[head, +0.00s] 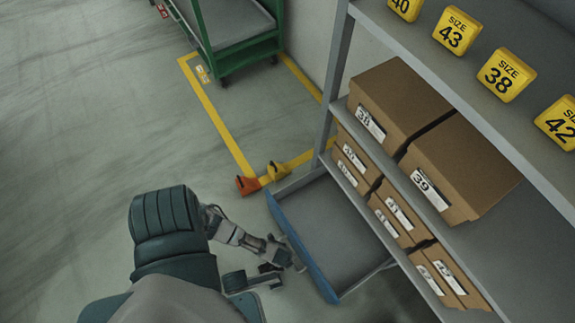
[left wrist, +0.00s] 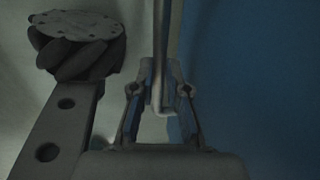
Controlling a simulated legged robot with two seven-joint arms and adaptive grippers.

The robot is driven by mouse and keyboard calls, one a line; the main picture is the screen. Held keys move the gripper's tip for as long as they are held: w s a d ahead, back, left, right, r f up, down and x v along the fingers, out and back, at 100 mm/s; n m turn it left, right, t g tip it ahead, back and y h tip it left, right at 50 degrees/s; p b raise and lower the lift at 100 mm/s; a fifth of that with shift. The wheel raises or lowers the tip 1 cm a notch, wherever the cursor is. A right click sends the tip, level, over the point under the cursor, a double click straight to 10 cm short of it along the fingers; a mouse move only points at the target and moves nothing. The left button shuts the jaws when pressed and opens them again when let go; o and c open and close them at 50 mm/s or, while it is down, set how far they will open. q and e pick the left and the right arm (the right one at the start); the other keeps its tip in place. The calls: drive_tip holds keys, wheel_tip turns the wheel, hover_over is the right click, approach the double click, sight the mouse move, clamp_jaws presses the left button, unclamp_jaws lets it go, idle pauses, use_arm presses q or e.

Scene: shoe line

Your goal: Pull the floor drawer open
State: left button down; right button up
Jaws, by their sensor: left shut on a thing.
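The floor drawer (head: 335,238) is a grey tray with a blue front (head: 301,246), low under the shelf rack. It stands out from the rack, with its bare inside showing. My left gripper (head: 284,257) is at the outer side of the blue front. In the left wrist view, my left gripper (left wrist: 160,95) is shut on the drawer handle (left wrist: 161,55), a grey bar between its two fingers. The blue front (left wrist: 250,80) fills the right of that view. My right gripper is not in view.
The rack (head: 335,70) holds several brown shoe boxes (head: 398,100) and yellow size signs (head: 456,31). A green cart (head: 235,45) stands at the back inside a yellow floor line (head: 215,115). Small orange (head: 247,185) and yellow (head: 277,169) objects lie near the drawer. Floor at left is clear.

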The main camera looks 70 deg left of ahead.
use_arm(q)
drive_tip(key=c, duration=1.2)
unclamp_jaws()
drive_tip(key=shift+r, duration=0.15)
drive_tip(key=r, duration=0.3)
drive_tip(key=s+r, duration=0.1)
drive_tip(key=r, duration=0.3)
drive_tip(key=s+r, duration=0.1)
drive_tip(key=r, duration=0.3)
drive_tip(key=shift+d+r, duration=0.2)
drive_tip(key=shift+d, duration=0.1)
